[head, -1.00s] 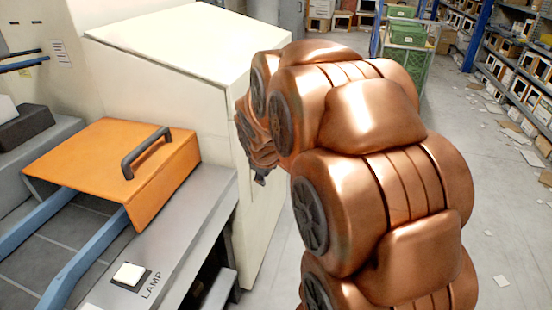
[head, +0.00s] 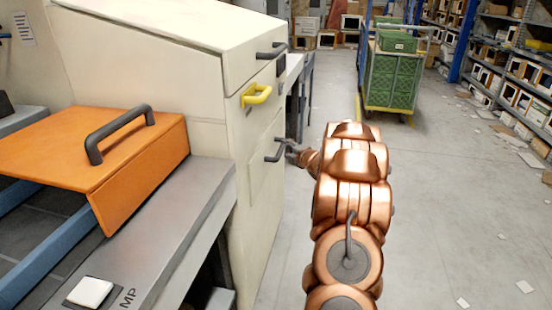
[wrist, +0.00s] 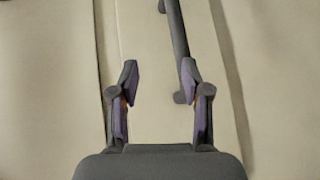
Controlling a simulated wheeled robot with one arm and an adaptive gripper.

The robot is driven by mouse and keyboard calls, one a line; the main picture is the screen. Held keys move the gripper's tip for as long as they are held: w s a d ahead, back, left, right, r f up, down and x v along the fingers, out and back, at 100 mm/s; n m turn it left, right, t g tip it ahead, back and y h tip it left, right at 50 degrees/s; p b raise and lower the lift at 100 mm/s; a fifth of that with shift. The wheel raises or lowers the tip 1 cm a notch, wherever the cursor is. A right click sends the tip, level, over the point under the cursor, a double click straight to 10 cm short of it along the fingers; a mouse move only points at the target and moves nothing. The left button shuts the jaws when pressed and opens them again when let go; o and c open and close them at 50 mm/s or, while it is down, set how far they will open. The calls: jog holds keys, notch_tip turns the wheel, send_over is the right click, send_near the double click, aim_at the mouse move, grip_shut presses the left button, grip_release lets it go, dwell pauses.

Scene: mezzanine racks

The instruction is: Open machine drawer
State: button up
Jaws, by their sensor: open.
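The pale machine cabinet (head: 210,90) has a lower drawer front (head: 262,185) with a dark bar handle (head: 273,154). The drawer front looks flush with the cabinet. My gripper (head: 290,148) is beside this handle in the head view, partly hidden by the handle and my arm. In the wrist view, my gripper (wrist: 160,75) is open, with nothing held. A dark handle bar (wrist: 176,35) runs down the picture there, its lower end close to the right finger. I cannot tell whether they touch.
Above are a yellow handle (head: 257,95) and another dark handle (head: 271,51). An orange cover (head: 90,150) with a dark handle lies on the left, near a lamp button (head: 90,292). A green cart (head: 392,80) stands behind. The floor at right is mostly clear.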

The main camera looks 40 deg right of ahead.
aim_at(281, 150)
jog(key=shift+n+t+y, duration=0.4)
jog(key=shift+n+t, duration=0.2)
jog(key=shift+n, duration=0.2)
jog(key=shift+w+d+f+b, duration=0.25)
jog(key=shift+w+d+f, duration=0.4)
jog(key=shift+w, duration=0.6)
jog(key=shift+w+d+f+b, duration=0.25)
jog(key=shift+w+d+f, duration=0.15)
jog(key=shift+w+f, duration=0.7)
jog(key=shift+w+d+f+b, duration=0.25)
jog(key=shift+w+d+f, duration=0.3)
jog(key=shift+w, duration=0.9)
jog(key=shift+c, duration=0.4)
grip_shut()
